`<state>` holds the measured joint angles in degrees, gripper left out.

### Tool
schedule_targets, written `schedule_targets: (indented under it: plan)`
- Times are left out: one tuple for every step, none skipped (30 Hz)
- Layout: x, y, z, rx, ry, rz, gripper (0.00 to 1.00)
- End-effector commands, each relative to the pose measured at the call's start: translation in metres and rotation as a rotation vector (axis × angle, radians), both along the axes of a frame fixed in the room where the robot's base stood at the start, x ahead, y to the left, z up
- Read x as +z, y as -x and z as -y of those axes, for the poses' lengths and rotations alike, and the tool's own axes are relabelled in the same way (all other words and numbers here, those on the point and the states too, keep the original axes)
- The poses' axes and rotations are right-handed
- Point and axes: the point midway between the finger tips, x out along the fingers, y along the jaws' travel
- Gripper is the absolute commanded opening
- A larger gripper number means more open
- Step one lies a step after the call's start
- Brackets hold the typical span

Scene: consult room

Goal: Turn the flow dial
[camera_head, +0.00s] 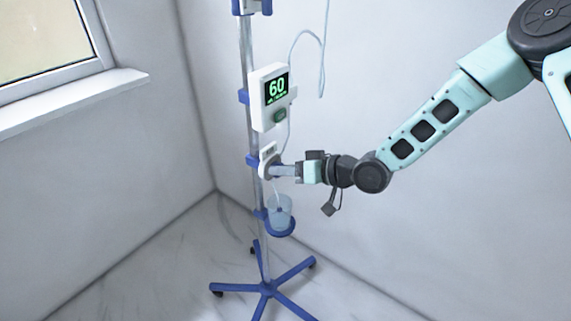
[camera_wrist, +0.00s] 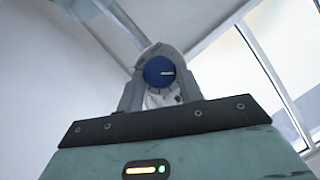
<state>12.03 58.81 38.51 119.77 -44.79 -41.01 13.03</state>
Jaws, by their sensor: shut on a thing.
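The flow dial (camera_wrist: 159,72) is a round blue knob with a white mark pointing right in the wrist view. My gripper (camera_wrist: 158,88) is shut on it, with a grey finger on either side. In the head view my gripper (camera_head: 276,171) reaches in from the right to the small white dial unit (camera_head: 267,153) on the pole, and its fingers hide most of the knob. A white display box (camera_head: 268,90) above it reads 60 in green on a black screen.
The metal pole (camera_head: 247,55) stands on a blue base (camera_head: 267,288) with several legs. A clear cup (camera_head: 279,208) sits in a blue ring holder below the dial. A tube (camera_head: 323,60) hangs to the right. A window sill (camera_head: 75,101) is at left.

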Motion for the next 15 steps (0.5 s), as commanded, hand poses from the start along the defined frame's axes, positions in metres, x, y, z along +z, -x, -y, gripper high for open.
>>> schedule_targets:
  plan:
    - [0.0008,-0.0006,0.0011,-0.002,-0.014,-0.02,0.13]
    - [0.0008,-0.001,0.0012,-0.003,-0.023,-0.031,0.13]
    - [0.0008,-0.001,0.0011,-0.001,-0.033,-0.041,0.13]
    - [0.0004,-0.001,0.001,-0.002,-0.039,-0.05,0.13]
    - [0.0001,-0.0009,0.001,-0.002,-0.045,-0.058,0.13]
    - [-0.0001,-0.001,0.0011,-0.002,-0.051,-0.066,0.13]
    - [-0.0001,-0.001,0.0011,-0.001,-0.055,-0.07,0.13]
    - [-0.0002,-0.001,0.0012,-0.002,-0.059,-0.075,0.13]
    - [-0.0004,-0.0009,0.0011,-0.002,-0.064,-0.081,0.13]
    - [-0.0005,-0.0009,0.0011,-0.001,-0.066,-0.085,0.13]
    - [-0.0007,-0.0008,0.0011,-0.001,-0.068,-0.088,0.13]
    - [-0.0008,-0.0008,0.001,-0.001,-0.069,-0.09,0.13]
    - [-0.001,-0.0009,0.0009,-0.001,-0.07,-0.091,0.13]
    - [-0.0011,-0.0008,0.0009,-0.001,-0.071,-0.092,0.13]
    - [-0.0012,-0.0008,0.0009,-0.001,-0.072,-0.093,0.13]
